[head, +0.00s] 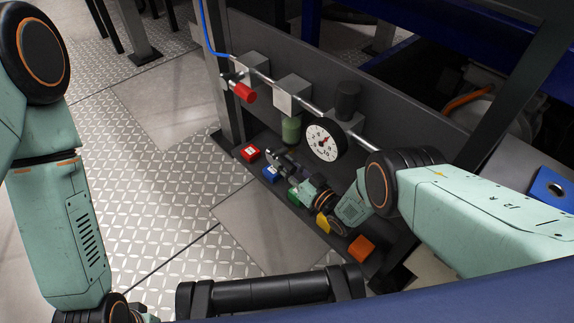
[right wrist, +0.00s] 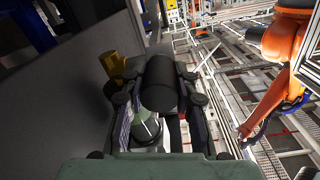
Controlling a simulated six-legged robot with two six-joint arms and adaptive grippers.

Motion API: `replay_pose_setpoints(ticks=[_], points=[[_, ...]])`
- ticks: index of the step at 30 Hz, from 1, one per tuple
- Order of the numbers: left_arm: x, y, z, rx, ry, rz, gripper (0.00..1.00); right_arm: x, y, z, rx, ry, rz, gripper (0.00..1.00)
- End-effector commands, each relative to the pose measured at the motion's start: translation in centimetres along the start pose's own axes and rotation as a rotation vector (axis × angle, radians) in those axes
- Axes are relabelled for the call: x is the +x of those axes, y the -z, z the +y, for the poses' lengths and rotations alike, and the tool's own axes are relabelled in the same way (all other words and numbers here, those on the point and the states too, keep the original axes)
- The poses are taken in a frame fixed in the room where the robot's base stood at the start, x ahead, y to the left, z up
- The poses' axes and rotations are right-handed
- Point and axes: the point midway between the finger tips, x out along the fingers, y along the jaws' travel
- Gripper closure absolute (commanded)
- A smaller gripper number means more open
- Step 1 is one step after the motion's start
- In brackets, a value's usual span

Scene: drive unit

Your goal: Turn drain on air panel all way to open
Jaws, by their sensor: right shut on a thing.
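The air panel (head: 325,70) is a grey plate with a pipe, a red valve handle (head: 245,93), a white dial gauge (head: 322,140) and a greenish bowl (head: 291,130). My right gripper (head: 280,160) is below the bowl, at its lower end. In the right wrist view, my right gripper's fingers (right wrist: 160,95) stand on both sides of a dark cylinder (right wrist: 158,85). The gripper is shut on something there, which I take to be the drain. The drain is hidden in the head view, so how far it is turned cannot be told. My left gripper is out of view.
Red (head: 250,152), blue (head: 271,173), green, yellow (head: 322,222) and orange (head: 361,248) blocks line the panel's foot, close under my right arm. A dark post (head: 222,80) stands at the panel's left end. The tread-plate floor (head: 140,180) to the left is clear.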

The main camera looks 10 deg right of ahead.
Motion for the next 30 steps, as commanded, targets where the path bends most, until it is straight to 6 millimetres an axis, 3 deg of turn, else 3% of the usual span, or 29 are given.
replay_pose_setpoints(ticks=[15,30], points=[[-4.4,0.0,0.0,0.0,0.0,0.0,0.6,0.4,1.9,-0.4,-0.007,-0.078,-0.272,1.0],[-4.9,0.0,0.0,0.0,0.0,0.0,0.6,0.4,1.8,-0.3,-0.009,-0.102,-0.358,1.0]])
